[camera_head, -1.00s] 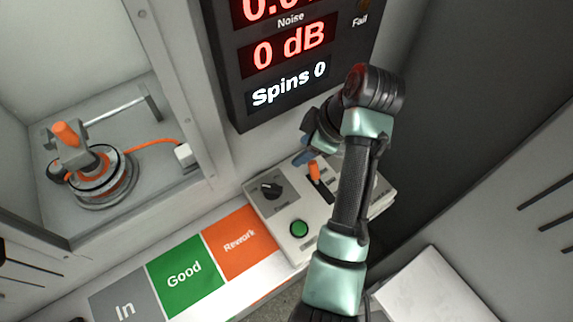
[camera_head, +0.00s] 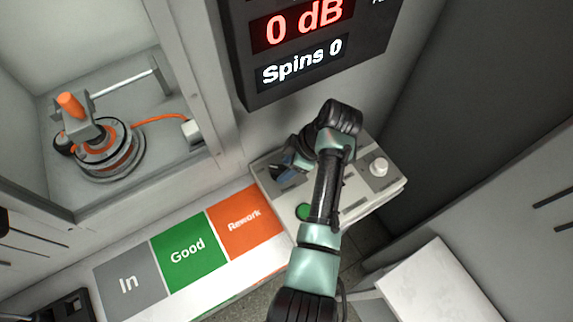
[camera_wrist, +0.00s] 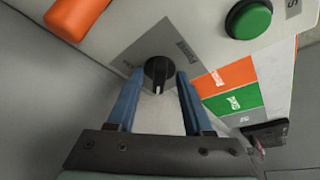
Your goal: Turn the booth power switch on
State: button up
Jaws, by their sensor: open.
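The power switch is a black rotary knob (camera_wrist: 158,72) on a grey square plate (camera_wrist: 190,42) in the wrist view. Its white mark points down toward my wrist. My gripper (camera_wrist: 159,77) is open, with one blue finger on each side of the knob; I cannot tell whether either finger touches it. In the head view, my gripper (camera_head: 281,172) is over the left part of the control console (camera_head: 355,205) and hides the knob.
The console also has a green button (camera_head: 304,212), an orange lever (camera_wrist: 78,16) and a white knob (camera_head: 379,167). A display (camera_head: 300,73) hangs above. The booth at left holds a hub motor (camera_head: 118,160). In, Good and Rework mats (camera_head: 245,222) lie left of the console.

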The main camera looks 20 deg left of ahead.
jog(key=shift+a+f, duration=0.1)
jog(key=shift+f, duration=0.15)
grip_shut()
